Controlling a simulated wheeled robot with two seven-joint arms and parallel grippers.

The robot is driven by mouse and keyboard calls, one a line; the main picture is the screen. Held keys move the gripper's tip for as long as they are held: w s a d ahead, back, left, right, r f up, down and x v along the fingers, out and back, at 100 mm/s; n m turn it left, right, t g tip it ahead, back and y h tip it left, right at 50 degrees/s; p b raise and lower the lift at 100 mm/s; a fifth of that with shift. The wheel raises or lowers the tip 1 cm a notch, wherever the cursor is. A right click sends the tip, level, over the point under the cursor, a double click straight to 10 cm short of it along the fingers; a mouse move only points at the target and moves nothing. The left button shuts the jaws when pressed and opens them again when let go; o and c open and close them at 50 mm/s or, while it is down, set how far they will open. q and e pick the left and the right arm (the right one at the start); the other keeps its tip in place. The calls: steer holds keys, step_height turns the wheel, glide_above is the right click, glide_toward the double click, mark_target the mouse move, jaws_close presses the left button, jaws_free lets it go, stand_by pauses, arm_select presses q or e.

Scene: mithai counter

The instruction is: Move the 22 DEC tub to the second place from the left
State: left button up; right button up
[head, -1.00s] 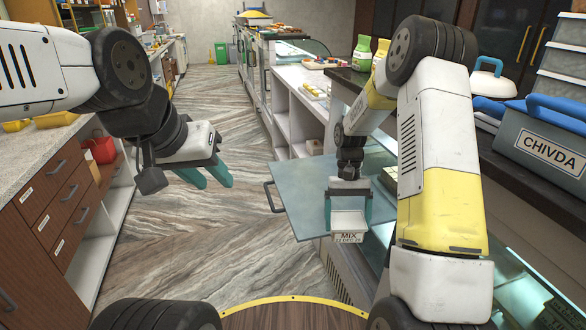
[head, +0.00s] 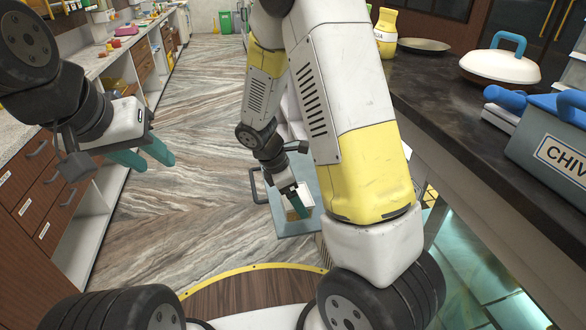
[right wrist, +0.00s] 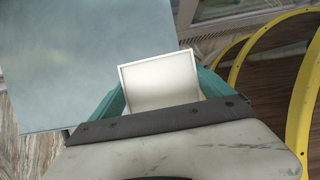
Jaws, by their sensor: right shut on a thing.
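My right gripper (head: 297,204) is shut on a small pale tub (head: 308,190), near the grey-blue open door panel (head: 284,226). One teal finger hides part of the tub in the head view, and its label does not show now. In the right wrist view the tub (right wrist: 160,82) shows its white, square, rimmed top between the two teal fingers. The door panel (right wrist: 75,60) lies beyond and to the left of it there. My left gripper (head: 148,160) is open and empty over the floor at the left. The places for the tubs cannot be made out.
A dark counter (head: 440,100) on the right holds a CHIVDA box (head: 550,150), a lidded white pot (head: 500,68), a yellow bottle (head: 386,28) and a pan (head: 424,45). A lit glass case (head: 465,270) is below it. Drawers (head: 45,200) line the left. The floor between is clear.

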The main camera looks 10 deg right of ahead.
steer(key=w+d, duration=0.1)
steer(key=w, duration=0.2)
steer(key=w+d, duration=0.1)
steer(key=w, duration=0.2)
steer(key=w+d+f, duration=0.1)
steer(key=w, duration=0.2)
steer(key=shift+w, duration=0.2)
steer(key=shift+f, duration=1.7)
steer(key=shift+f, duration=0.15)
steer(key=o, duration=1.2)
steer(key=shift+o, duration=0.2)
